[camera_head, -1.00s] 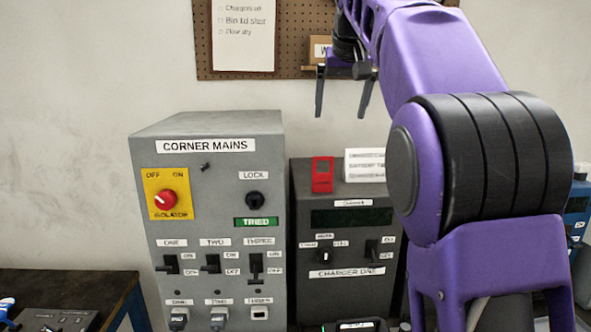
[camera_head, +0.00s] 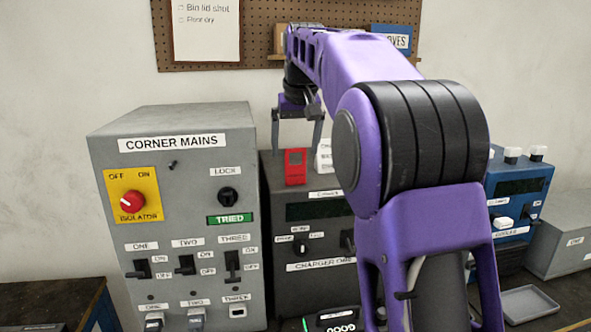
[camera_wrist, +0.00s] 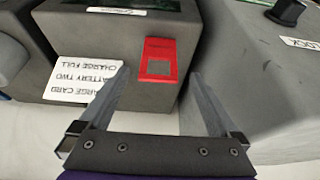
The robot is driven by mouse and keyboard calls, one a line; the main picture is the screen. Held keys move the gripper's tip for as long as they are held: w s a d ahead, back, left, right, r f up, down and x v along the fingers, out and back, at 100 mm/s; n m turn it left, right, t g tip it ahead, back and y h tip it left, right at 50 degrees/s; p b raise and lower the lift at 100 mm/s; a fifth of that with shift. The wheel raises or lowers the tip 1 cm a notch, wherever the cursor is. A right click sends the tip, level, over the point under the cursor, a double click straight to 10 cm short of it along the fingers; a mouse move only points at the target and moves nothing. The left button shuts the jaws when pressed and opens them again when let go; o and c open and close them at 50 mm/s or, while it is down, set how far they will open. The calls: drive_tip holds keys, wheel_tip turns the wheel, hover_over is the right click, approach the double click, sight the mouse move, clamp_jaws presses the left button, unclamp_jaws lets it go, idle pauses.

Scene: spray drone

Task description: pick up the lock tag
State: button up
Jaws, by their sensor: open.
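My gripper (camera_head: 297,142) is open and empty, pointing down just above and behind the tag in the head view. In the wrist view my gripper (camera_wrist: 160,75) has one finger on each side of the tag's line, with a gap to it. I cannot tell the exact height between fingers and tag.
A white charge card (camera_wrist: 85,80) stands close beside the tag. The grey corner mains cabinet (camera_head: 180,220) rises next to the charger box on the left. A pegboard (camera_head: 262,40) hangs behind. A blue charger (camera_head: 520,190) and a grey tray (camera_head: 528,303) are at the right.

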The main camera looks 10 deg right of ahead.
sight(295, 167)
drive_tip(key=x, duration=0.6)
drive_tip(key=shift+d+f, duration=0.1)
drive_tip(key=shift+f, duration=0.2)
drive_tip(key=shift+s, duration=0.1)
drive_tip(key=c, duration=1.4)
